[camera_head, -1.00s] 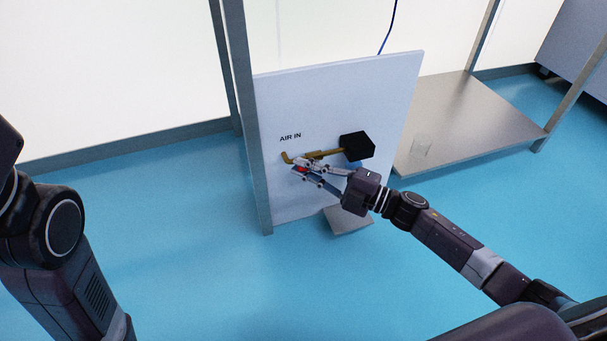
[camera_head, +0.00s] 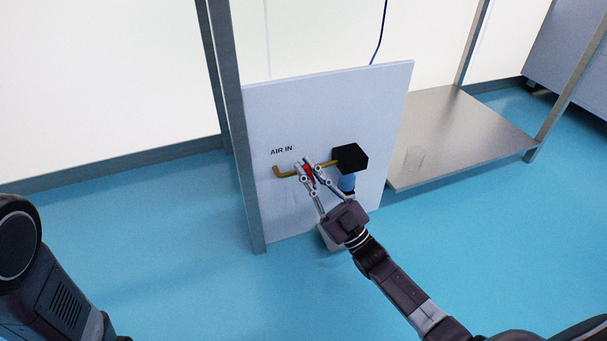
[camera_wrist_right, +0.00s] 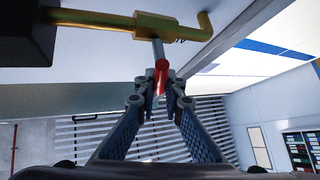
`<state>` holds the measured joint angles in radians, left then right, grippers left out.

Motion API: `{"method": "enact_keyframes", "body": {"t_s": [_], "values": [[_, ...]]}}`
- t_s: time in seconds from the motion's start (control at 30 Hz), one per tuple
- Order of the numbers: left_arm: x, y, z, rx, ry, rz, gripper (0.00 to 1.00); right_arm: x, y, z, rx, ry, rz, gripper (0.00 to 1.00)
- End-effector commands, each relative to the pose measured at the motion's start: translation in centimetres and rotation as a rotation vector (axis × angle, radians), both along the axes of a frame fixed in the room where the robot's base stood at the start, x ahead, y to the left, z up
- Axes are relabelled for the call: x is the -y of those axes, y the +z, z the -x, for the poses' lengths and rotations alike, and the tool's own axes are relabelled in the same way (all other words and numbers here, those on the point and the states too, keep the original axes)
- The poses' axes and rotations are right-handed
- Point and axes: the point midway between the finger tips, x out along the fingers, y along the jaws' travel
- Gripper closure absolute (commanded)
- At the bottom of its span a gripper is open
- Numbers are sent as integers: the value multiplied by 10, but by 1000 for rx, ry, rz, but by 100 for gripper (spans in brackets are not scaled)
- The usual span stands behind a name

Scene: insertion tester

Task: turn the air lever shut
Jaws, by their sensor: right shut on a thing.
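The air lever has a red handle (camera_head: 309,173), on a brass pipe (camera_head: 284,174) below the "AIR IN" label on a pale panel. My right gripper (camera_head: 306,167) reaches up from below and is shut on the red handle. In the right wrist view the red handle (camera_wrist_right: 161,76) sits between the fingertips (camera_wrist_right: 160,88). A grey stem joins it to the brass valve body (camera_wrist_right: 157,27), and it stands roughly crosswise to the pipe. The fingers partly hide the handle in the head view. My left arm shows at the left edge, but its gripper is out of frame.
A grey post (camera_head: 236,130) stands along the panel's left edge. A metal shelf (camera_head: 460,135) is at right. The blue floor in front is clear.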

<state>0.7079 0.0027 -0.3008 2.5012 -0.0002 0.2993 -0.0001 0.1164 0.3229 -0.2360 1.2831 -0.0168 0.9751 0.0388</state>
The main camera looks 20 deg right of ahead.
Motion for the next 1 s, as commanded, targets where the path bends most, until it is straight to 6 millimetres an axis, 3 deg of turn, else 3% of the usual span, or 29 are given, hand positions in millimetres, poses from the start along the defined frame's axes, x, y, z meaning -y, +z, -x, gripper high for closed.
{"method": "enact_keyframes", "body": {"t_s": [0.4,0.97,1.0], "values": [[-1,-4,-1,-5,-2,2,60,8,0,0,-9,-1,-191,100],[-1,-5,-2,-8,-3,3,60,10,0,0,-10,-1,-217,100],[-1,-5,-2,-8,-3,3,60,10,0,0,-10,-1,-217,88]]}}
